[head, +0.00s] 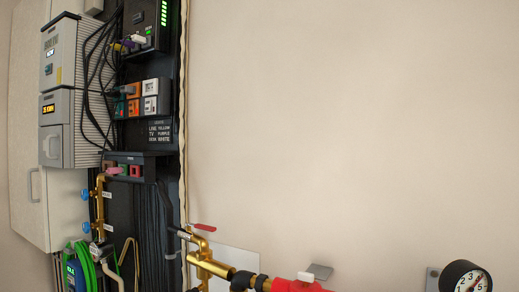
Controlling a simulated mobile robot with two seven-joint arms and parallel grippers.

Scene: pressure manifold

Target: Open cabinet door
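A tall, pale cabinet (66,195) stands at the far left of the head view, seen at a slant. A light grey bar handle (33,185) is upright on its front. The door looks shut, but its edges are hard to make out. Grey boxes with small displays partly hide the cabinet's upper part. Neither of my grippers is in view.
Grey units (57,53) with handles, a black rack (142,60) with cables, and a green hose (87,262) crowd the cabinet's right side. Brass pipework (210,268) with a red lever (202,227) and a gauge (466,278) line the bottom. The upper right wall is bare.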

